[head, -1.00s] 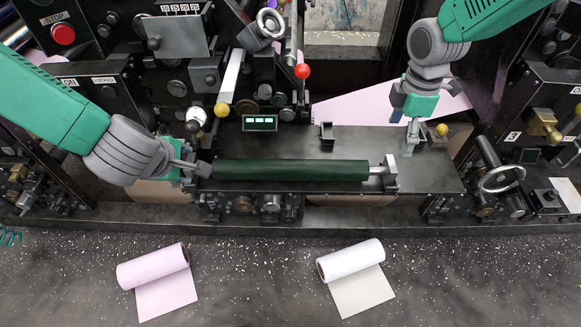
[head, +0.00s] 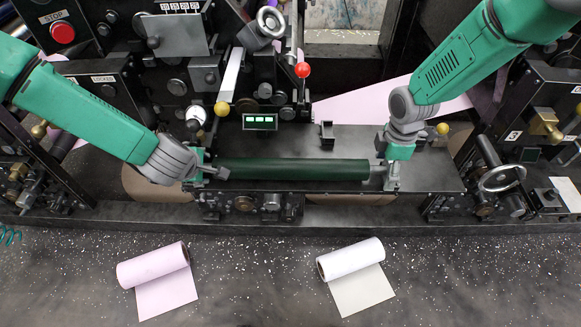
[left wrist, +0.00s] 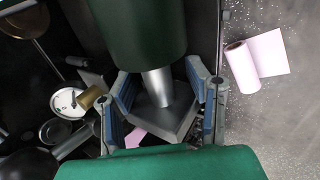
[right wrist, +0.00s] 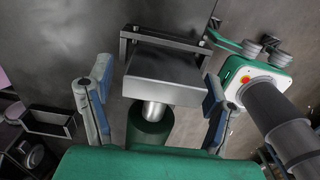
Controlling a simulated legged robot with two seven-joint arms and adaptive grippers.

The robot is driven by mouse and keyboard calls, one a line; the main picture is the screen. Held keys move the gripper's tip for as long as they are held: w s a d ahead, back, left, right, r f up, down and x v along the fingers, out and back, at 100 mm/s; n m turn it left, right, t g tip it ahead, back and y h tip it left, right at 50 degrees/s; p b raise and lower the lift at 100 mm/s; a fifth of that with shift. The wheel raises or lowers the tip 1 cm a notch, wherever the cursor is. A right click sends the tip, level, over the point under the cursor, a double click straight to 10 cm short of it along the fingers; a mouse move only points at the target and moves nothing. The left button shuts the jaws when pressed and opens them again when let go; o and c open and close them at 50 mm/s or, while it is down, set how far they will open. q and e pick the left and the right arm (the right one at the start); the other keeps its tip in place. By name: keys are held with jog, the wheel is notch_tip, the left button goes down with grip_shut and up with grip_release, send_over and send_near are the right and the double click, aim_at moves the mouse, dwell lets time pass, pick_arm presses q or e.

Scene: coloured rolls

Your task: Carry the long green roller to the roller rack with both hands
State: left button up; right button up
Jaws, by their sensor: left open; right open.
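The long green roller (head: 295,170) lies level across the dark machine bed, its metal shaft ends at metal end blocks. My left gripper (head: 212,173) is at its left end. In the left wrist view my open fingers (left wrist: 160,95) stand either side of the shaft (left wrist: 157,88) and end block, with the green roller (left wrist: 140,30) above. My right gripper (head: 391,178) is at the right end. In the right wrist view its open fingers (right wrist: 153,98) flank the end block (right wrist: 165,75) and the roller's end (right wrist: 150,128). I cannot tell which part is the roller rack.
A pink paper roll (head: 153,265) and a white paper roll (head: 350,260) lie on the speckled floor in front. A small black bracket (head: 326,134) stands behind the roller. A red-knobbed lever (head: 303,70) rises behind it; a handwheel (head: 502,179) is at right.

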pick_arm(q)
jog(key=c, duration=0.9)
pick_arm(e)
jog(key=c, duration=0.9)
pick_arm(q)
grip_shut()
pick_arm(e)
grip_shut()
pick_arm(q)
jog(key=shift+r, duration=0.25)
pick_arm(e)
jog(key=shift+r, duration=0.15)
